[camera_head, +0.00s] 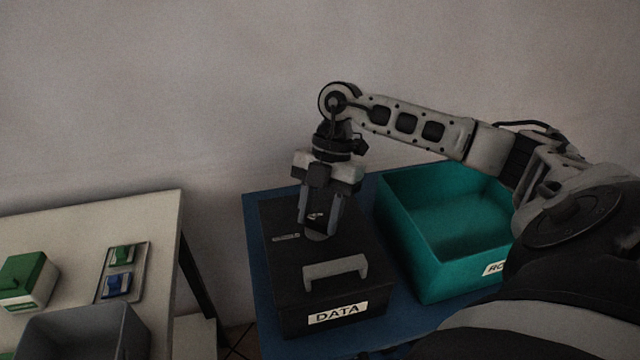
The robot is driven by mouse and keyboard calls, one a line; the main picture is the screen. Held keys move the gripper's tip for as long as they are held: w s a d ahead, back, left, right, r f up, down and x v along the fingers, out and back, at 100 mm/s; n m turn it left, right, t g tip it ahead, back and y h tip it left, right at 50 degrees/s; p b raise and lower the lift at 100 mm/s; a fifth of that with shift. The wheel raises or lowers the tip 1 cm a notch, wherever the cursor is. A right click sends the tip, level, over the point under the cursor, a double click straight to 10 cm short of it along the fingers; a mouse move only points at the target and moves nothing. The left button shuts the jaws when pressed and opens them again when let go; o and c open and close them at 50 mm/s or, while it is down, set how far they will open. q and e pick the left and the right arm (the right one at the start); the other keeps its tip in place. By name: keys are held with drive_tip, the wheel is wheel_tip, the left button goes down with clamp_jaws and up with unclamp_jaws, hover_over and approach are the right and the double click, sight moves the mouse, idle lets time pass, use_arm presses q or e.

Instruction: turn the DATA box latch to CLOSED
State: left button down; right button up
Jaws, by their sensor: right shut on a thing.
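The black DATA box (345,284) stands on the blue table, with a white DATA label on its front and a grey handle (336,271) on its lid. My right gripper (319,228) points straight down onto the lid behind the handle. Its fingers are shut on the latch (316,237), of which only a small grey part shows between and below the fingertips. Small grey lettering lies on the lid to the left of the fingers, too blurred to read. The way the latch points is hidden by the fingers. My left gripper is not in view.
A teal open bin (410,268) stands close to the right of the box, its label partly hidden by my arm. On a white table at left are a green-and-white box (27,281), a small tray (104,294) with green and blue pieces, and a grey bin (84,335).

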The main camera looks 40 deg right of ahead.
drive_tip(key=n+g, duration=0.1)
drive_tip(key=n, duration=0.1)
drive_tip(key=shift+w+r+n+h+p, duration=0.1)
drive_tip(key=shift+n+h+p, duration=0.2)
drive_tip(key=shift+n, duration=0.1)
drive_tip(key=n, duration=0.3)
drive_tip(key=shift+w+a+g+h, duration=0.1)
drive_tip(key=shift+g+h, duration=0.3)
drive_tip(key=shift+n+g+h, duration=0.3)
drive_tip(key=shift+n+h, duration=0.1)
drive_tip(key=shift+n, duration=0.9)
drive_tip(key=o, duration=1)
